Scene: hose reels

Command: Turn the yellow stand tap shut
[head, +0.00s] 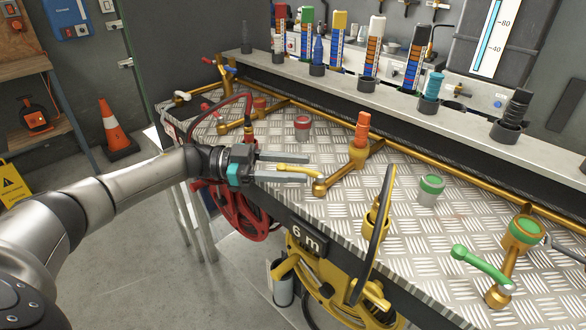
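The yellow stand tap is a brass body (343,176) on the chequered metal bench top. Its yellow lever (298,168) points left from the body's near end, towards my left arm. My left gripper (307,168) comes in from the left with its two fingers apart, one beyond the lever and one nearer. The lever lies between them with gaps showing, so the fingers do not look closed on it. An orange ribbed piece (362,129) stands upright on the tap's far end. The lever's inner end near my gripper is partly hidden. My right gripper is not in view.
A yellow hose reel (322,291) hangs below the bench edge by a "6 m" plate (306,236). Its hose loop (386,205) rises right of the tap. A green-levered tap (482,268) is at the right, a red reel (238,212) below left. Loose cups stand on the bench.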

